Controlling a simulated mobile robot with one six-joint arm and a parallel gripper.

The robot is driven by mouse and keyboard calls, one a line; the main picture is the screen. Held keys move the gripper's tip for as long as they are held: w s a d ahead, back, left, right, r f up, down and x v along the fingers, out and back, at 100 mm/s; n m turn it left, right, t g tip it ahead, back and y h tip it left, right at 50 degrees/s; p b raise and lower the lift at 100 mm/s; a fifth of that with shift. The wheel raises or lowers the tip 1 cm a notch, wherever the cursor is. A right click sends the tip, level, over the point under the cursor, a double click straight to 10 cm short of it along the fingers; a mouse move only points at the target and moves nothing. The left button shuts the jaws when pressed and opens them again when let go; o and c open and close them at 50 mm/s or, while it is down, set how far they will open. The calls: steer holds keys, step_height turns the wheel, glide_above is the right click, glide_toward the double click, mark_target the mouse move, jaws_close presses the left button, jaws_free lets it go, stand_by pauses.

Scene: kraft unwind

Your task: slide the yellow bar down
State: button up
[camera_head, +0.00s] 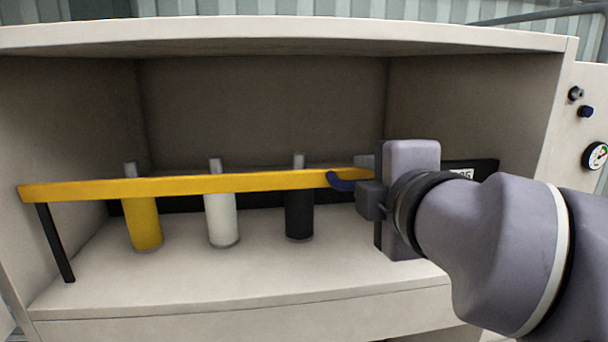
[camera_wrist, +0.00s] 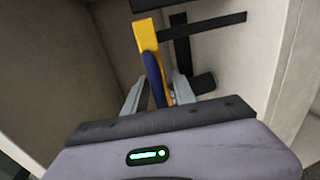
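The yellow bar (camera_head: 200,186) runs nearly level across the front of the cabinet, in front of three cylinders. A dark blue curved handle (camera_head: 341,182) is near its right end. In the wrist view the bar's end (camera_wrist: 146,34) and the blue handle (camera_wrist: 153,72) are straight ahead. My gripper (camera_head: 362,180) is at the bar's right end. In the wrist view my gripper (camera_wrist: 160,88) has its fingers apart, one on each side of the handle, with small gaps showing. The bar's far right end is hidden behind my gripper in the head view.
Yellow (camera_head: 143,224), white (camera_head: 221,220) and black (camera_head: 299,216) cylinders stand on the cabinet floor behind the bar. A black post (camera_head: 56,243) is under the bar's left end. The cabinet roof (camera_head: 280,33) is overhead. A gauge (camera_head: 595,156) is on the right panel.

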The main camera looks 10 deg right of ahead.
jaws_close()
stand_by(1.2)
